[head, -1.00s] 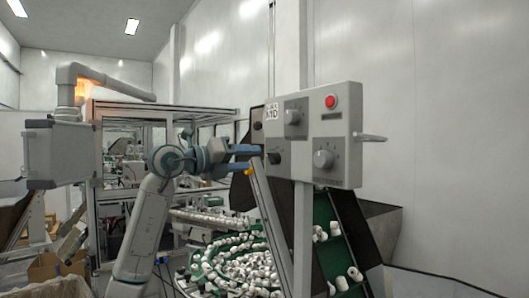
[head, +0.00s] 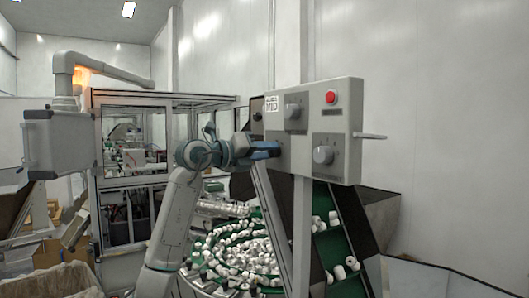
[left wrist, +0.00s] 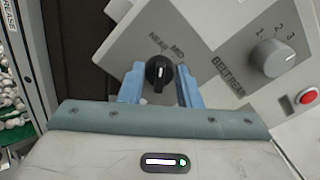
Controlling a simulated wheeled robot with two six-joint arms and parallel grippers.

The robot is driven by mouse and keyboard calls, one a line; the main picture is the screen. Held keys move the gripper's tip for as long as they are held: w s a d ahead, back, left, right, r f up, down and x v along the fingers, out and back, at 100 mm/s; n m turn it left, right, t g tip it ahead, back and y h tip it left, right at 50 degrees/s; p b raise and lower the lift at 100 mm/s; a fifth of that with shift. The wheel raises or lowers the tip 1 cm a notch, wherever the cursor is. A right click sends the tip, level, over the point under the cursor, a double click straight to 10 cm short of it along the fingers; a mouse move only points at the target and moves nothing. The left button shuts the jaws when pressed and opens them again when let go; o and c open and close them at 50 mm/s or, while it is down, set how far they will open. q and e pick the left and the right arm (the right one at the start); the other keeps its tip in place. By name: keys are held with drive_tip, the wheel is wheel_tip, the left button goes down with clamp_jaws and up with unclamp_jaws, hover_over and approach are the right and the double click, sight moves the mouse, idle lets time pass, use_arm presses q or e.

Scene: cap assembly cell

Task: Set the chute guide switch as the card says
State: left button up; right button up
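The chute guide switch is a small black knob (left wrist: 158,72) with a white pointer line, on a grey plate marked NEAR and MID in the left wrist view. The pointer stands about upright in that view, close to the MID side. My left gripper (left wrist: 160,86) is open, with one blue finger on each side of the knob; I cannot tell whether they touch it. In the head view my left gripper (head: 266,148) is at the panel's lower left and hides this knob. The white card (head: 272,104) at the panel's upper left reads MID. My right gripper is out of view.
The grey control box (head: 350,130) also bears a red button (head: 331,97), an upper grey knob (head: 292,111) and a lower grey knob (head: 323,155). A rod (head: 370,136) sticks out on its right. Below are a green chute (head: 329,248) and a bowl of white caps (head: 235,250).

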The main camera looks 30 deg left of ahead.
use_arm(q)
drive_tip(key=shift+m, duration=0.3)
drive_tip(key=shift+d+r+m+p, duration=0.1)
drive_tip(key=shift+m+p, duration=0.9)
drive_tip(key=shift+m, duration=2.5)
drive_tip(key=o, duration=0.9)
drive_tip(key=shift+o, duration=0.2)
drive_tip(key=shift+s, duration=0.1)
